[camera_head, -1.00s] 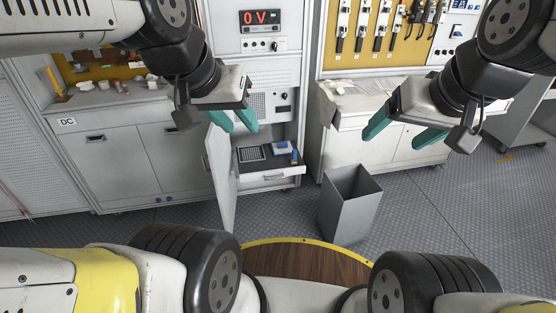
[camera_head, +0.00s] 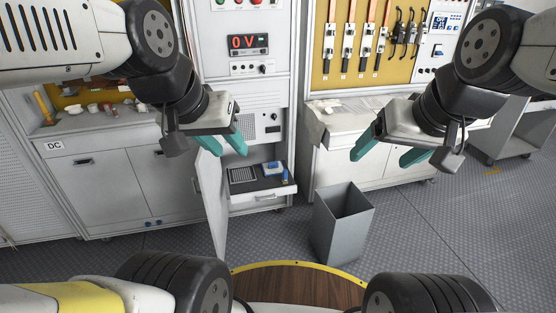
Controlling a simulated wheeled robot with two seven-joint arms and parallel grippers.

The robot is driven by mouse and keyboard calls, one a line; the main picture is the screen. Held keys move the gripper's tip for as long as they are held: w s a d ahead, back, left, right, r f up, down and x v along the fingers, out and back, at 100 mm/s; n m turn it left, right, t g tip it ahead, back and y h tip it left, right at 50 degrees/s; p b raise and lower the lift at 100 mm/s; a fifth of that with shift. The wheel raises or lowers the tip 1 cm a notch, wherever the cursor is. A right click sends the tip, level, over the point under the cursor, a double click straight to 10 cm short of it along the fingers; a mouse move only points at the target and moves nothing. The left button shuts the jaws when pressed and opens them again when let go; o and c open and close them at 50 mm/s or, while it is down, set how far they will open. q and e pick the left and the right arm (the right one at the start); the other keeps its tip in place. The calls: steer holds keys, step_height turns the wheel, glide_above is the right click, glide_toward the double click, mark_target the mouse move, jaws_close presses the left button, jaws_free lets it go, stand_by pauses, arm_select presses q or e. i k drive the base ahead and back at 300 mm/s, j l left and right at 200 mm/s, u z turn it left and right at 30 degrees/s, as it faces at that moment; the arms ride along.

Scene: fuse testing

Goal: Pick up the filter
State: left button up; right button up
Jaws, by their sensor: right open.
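A drawer (camera_head: 262,199) is pulled out of the middle cabinet. In it lie a dark gridded piece (camera_head: 242,175), a blue-and-white block (camera_head: 272,168) and a small upright blue item (camera_head: 285,176). I cannot tell which of these, if any, is the filter. My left gripper (camera_head: 226,151) has its teal fingers apart and appears empty. In the picture it is just above and left of the drawer items. My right gripper (camera_head: 383,160) is open and empty, in front of the right-hand counter, to the right of the drawer.
An open cabinet door (camera_head: 211,200) stands left of the drawer. A grey open bin (camera_head: 341,225) is on the floor to its right. A display (camera_head: 248,43) reads 0 V above. Small parts lie on the left counter. A cart (camera_head: 510,140) stands far right.

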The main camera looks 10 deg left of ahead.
mark_target(276, 168)
steer(key=i+j+u, duration=0.4)
steer(key=i, duration=0.35)
steer(key=i+u, duration=0.4)
steer(key=i, duration=0.4)
